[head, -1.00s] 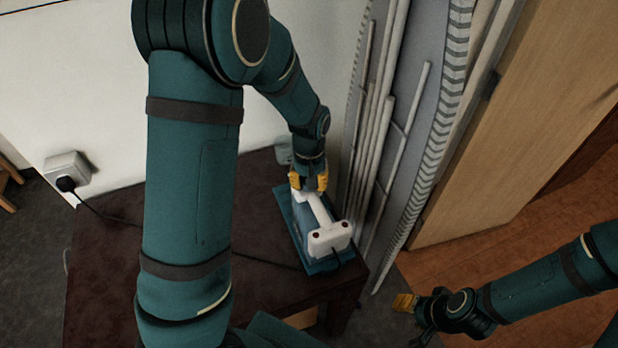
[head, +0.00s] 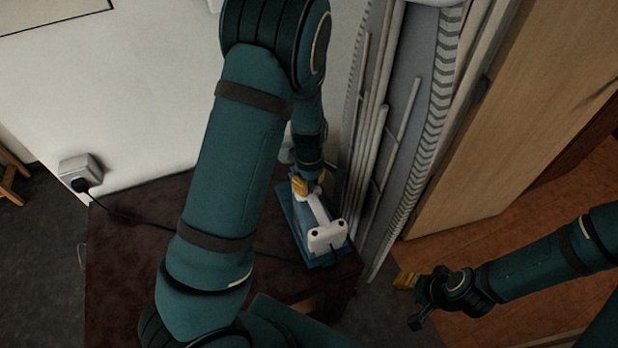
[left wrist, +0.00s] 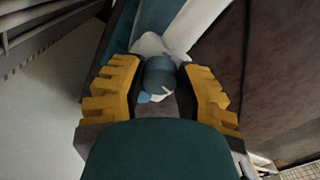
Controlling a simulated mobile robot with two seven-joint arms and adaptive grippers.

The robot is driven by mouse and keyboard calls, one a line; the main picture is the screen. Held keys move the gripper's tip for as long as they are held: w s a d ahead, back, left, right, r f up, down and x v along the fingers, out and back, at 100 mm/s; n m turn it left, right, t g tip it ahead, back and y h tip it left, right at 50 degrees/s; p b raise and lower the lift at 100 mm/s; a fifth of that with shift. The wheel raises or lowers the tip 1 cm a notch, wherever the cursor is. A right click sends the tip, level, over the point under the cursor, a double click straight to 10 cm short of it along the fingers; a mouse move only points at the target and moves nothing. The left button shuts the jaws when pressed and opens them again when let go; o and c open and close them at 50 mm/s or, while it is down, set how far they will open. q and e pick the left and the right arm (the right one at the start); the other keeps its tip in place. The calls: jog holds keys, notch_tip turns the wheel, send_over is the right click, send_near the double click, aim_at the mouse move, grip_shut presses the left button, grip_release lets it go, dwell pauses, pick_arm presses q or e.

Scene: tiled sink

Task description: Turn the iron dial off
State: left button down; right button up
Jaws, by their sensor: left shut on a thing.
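The iron (head: 323,233) is white and blue and rests on a teal base (head: 292,222) on the dark table, its white rear end toward the bottom of the head view. Its round blue-grey dial (left wrist: 160,74) shows in the left wrist view. My left gripper (head: 307,186) is at the far end of the iron. In the left wrist view its yellow fingers (left wrist: 160,88) are on both sides of the dial and shut on it. The dial is hidden by the gripper in the head view. My right gripper (head: 411,300) is off to the right, away from the table; its finger opening is unclear.
The dark table (head: 130,260) stands against the white wall. A black cord runs across it to a wall socket (head: 80,170). A folded grey ironing board or rack (head: 405,120) stands close to the right of the iron. A wooden door (head: 510,110) is farther right.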

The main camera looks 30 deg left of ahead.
aim_at(309, 184)
pick_arm(q)
jog(key=shift+n+p, duration=0.6)
jog(key=shift+n, duration=0.5)
jog(key=shift+f, duration=0.1)
jog(key=c, duration=0.6)
grip_release()
notch_tip(309, 184, up, 12)
jog(key=shift+r, duration=0.1)
jog(key=shift+o, duration=0.2)
